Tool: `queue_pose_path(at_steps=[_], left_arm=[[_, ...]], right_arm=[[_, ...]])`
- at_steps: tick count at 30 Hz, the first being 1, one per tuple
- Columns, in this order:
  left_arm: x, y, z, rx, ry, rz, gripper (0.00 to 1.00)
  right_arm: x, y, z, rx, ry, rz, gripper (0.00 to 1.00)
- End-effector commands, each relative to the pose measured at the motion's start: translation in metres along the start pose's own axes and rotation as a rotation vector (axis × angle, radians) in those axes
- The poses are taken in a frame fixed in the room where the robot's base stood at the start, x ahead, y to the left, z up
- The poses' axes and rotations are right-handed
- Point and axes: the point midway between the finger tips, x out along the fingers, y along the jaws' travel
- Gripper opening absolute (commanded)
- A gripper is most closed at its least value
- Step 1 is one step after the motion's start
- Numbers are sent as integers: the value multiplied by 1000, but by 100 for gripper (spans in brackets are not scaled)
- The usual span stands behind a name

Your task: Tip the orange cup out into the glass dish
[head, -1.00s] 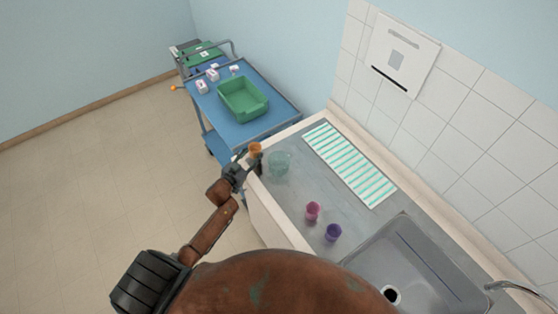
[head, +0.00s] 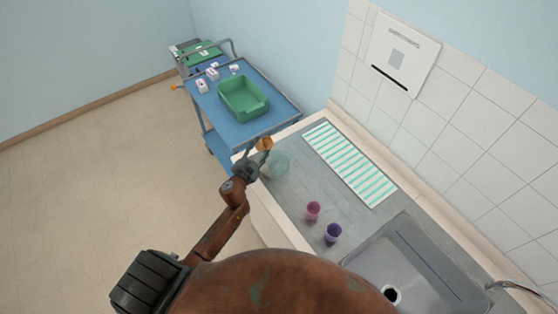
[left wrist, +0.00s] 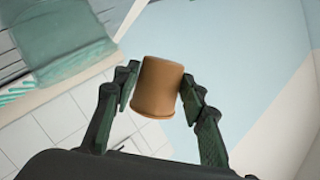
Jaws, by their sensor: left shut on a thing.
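The orange cup (head: 264,144) is held up by my left gripper (head: 257,155) near the far left end of the counter. In the left wrist view the cup (left wrist: 158,88) sits between the two fingers of the left gripper (left wrist: 160,92), which are shut on it. The cup looks tilted, and its inside does not show. The clear greenish glass dish (head: 281,166) stands on the counter just right of the gripper and is partly covered by it. The dish (left wrist: 65,38) also shows at the upper left of the wrist view. My right gripper is not in view.
A pink cup (head: 313,211) and a purple cup (head: 333,233) stand nearer on the counter, beside the sink (head: 420,270). A striped mat (head: 350,165) lies along the wall. A blue cart (head: 278,117) with a green tray (head: 243,112) stands beyond the counter.

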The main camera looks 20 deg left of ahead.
Motion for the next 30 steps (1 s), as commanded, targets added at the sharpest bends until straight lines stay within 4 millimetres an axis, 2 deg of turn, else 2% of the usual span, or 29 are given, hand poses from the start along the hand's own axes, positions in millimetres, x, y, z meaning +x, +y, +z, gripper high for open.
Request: queue_pose_path(at_steps=[16, 30], left_arm=[[-1, 0, -2, 109, -6, -23, 27], [0, 5, 3, 232, -12, -49, 27]], right_arm=[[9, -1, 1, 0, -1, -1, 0], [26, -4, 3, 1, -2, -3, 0]])
